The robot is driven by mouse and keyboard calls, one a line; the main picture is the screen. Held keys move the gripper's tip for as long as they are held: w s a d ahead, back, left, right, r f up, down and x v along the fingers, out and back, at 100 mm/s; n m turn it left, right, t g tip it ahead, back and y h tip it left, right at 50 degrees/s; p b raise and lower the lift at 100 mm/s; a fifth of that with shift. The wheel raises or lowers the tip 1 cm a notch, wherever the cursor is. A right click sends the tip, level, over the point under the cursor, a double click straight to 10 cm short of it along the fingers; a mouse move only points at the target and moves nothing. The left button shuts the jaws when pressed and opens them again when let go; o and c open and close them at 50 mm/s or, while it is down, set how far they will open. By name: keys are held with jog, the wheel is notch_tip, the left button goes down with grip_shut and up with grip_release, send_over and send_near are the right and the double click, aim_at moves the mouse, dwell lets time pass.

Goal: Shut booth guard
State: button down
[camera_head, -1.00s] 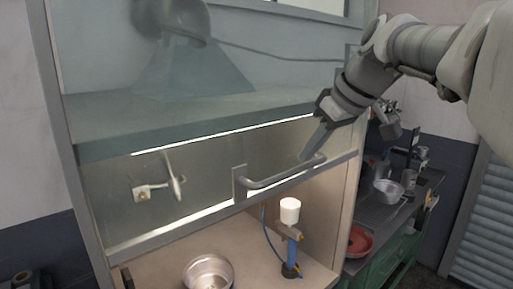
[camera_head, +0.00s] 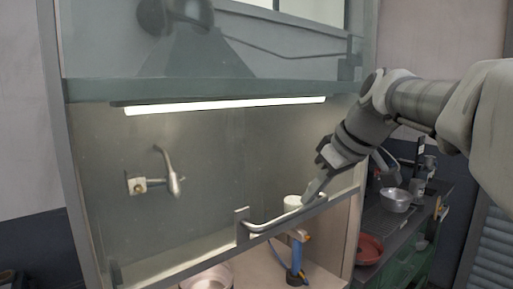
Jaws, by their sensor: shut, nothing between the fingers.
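The booth guard (camera_head: 215,190) is a clear pane with a grey bottom rail, across the front of the spray booth. It is partly lowered, with an open gap below its rail. Its bar handle (camera_head: 285,216) is on the rail, right of the middle. My gripper (camera_head: 312,196) is shut and empty, with its fingers pointing down at the right end of the handle. They look to be at or touching the handle; exact contact is hard to tell.
Behind the guard are a spray gun with a white cup (camera_head: 293,203) and a wall fitting (camera_head: 155,184). A metal pan (camera_head: 208,279) is on the booth floor. Right of the booth, a bench holds a metal bowl (camera_head: 395,200) and a red dish (camera_head: 370,248).

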notch_tip(320, 180, down, 34)
jog(key=b, duration=2.4)
jog(key=shift+r+b, duration=0.2)
jog(key=shift+b, duration=0.15)
jog(key=shift+s+f, duration=0.1)
jog(key=shift+f, duration=0.05)
jog(key=w+a+r+p+v, duration=0.1)
jog(key=w+r+p+v, duration=0.1)
jog(key=p+v, duration=0.8)
jog(key=s+a+f+m+h+b, duration=0.1)
jog(key=s+f+m+h+b, duration=0.1)
jog(key=s+f+m, duration=0.5)
jog(key=s+f+h+b, duration=0.2)
jog(key=s+f, duration=0.2)
jog(key=s, duration=0.7)
notch_tip(320, 180, up, 18)
jog(key=p, duration=1.8)
jog(key=shift+s+f, duration=0.25)
